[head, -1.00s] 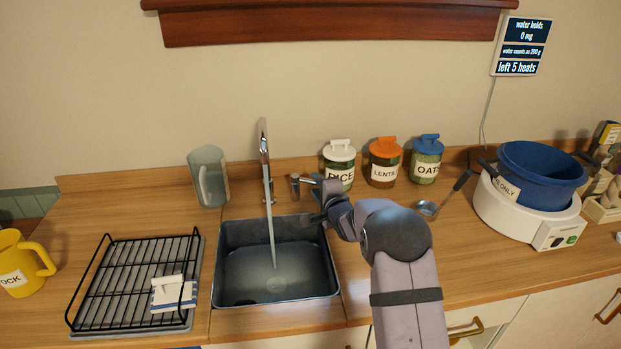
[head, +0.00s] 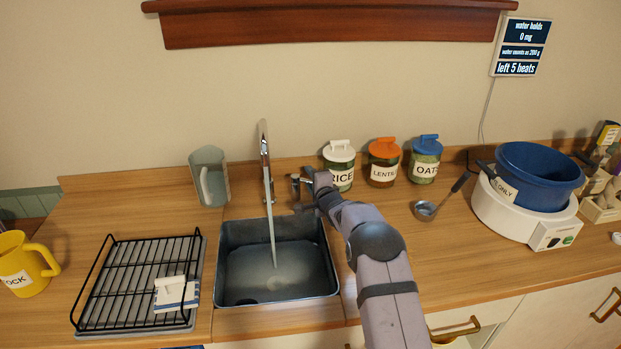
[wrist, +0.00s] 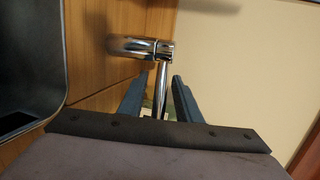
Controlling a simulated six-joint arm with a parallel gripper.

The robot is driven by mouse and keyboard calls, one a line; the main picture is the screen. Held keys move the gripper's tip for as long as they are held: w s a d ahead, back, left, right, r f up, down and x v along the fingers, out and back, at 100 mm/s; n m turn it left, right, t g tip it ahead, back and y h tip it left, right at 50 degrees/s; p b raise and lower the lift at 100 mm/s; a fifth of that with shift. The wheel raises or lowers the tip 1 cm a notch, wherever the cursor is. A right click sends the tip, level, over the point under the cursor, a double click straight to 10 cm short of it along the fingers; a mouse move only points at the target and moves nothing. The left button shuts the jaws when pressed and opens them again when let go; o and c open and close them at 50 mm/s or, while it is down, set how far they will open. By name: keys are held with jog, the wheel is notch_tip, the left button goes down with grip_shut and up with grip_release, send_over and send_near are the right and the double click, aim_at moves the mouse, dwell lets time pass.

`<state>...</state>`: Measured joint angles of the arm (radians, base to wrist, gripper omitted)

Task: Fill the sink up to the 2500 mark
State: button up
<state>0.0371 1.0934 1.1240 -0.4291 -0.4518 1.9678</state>
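The dark metal sink (head: 230,290) has water (head: 290,270) pooled in it; no 2500 mark is legible. A stream of water runs from the chrome tap spout (head: 264,150) into the sink. The chrome tap lever (head: 296,187) is at the back right of the sink and also shows in the wrist view (wrist: 162,90). My gripper (head: 308,182) is at the lever. In the wrist view, my gripper's two blue-grey fingers (wrist: 158,98) are apart, with the lever's rod showing between them. I cannot tell whether they touch it.
Rice (head: 341,177), lentil (head: 384,172) and oat (head: 424,170) jars stand close to the right of my gripper. A ladle (head: 427,210) lies right of the arm. A clear pitcher (head: 208,180) stands left of the tap. A black rack (head: 110,290) is left of the sink.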

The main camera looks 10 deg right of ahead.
grip_shut()
jog(key=h+b, duration=0.1)
jog(key=b, duration=0.2)
jog(key=shift+m, duration=0.3)
jog(key=shift+d+b, duration=0.1)
jog(key=shift+b, duration=0.75)
jog(key=shift+s+m+h+b, duration=0.15)
jog(key=shift+m+h+b, duration=0.25)
jog(key=shift+b, duration=0.55)
jog(key=shift+r+b, duration=0.15)
jog(key=shift+b, duration=0.2)
